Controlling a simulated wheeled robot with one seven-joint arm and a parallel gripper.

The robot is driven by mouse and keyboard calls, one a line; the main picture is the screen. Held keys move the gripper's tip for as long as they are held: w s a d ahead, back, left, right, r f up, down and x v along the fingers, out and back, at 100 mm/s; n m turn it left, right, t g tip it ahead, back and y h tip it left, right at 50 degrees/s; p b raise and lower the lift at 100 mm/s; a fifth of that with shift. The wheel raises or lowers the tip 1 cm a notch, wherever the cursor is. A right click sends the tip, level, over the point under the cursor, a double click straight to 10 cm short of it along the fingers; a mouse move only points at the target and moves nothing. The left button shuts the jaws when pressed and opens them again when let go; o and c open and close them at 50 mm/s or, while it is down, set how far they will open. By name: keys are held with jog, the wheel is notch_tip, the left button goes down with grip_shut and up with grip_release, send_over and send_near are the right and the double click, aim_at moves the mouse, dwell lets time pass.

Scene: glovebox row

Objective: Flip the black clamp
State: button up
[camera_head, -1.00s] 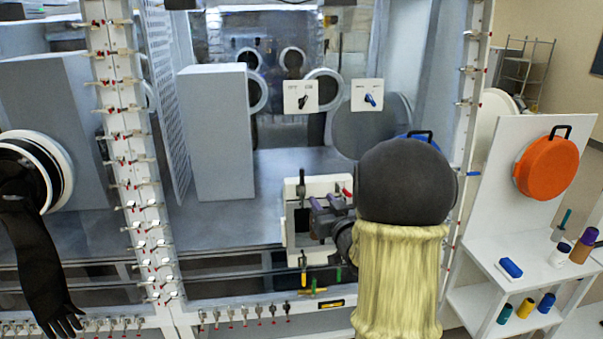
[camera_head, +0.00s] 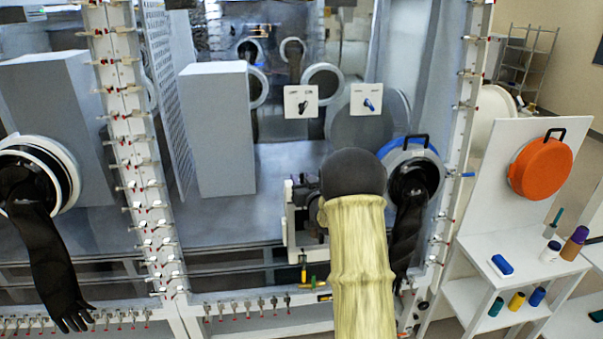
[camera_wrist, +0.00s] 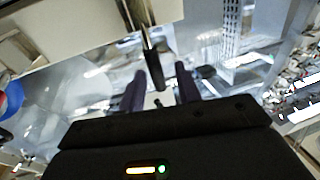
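In the wrist view a black clamp handle (camera_wrist: 152,68) hangs down from a pale box edge, its tip reaching toward the gap between my fingers. My gripper (camera_wrist: 160,92) has two dark purple fingers standing apart, one on each side of the handle tip. I cannot tell whether either finger touches it. In the head view my arm's dark and yellow sleeve covers most of the gripper and much of the white box frame (camera_head: 291,230). The clamp cannot be made out clearly there.
A blue-rimmed glove port (camera_head: 430,165) with a hanging black glove is right of my arm. A clamp-lined post (camera_head: 128,130) and another black glove (camera_head: 50,250) are at left. A shelf with an orange lid (camera_head: 541,168) stands at right.

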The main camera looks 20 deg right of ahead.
jog(key=shift+w+d, duration=0.15)
jog(key=shift+w, duration=0.4)
jog(key=shift+c, duration=0.2)
grip_shut()
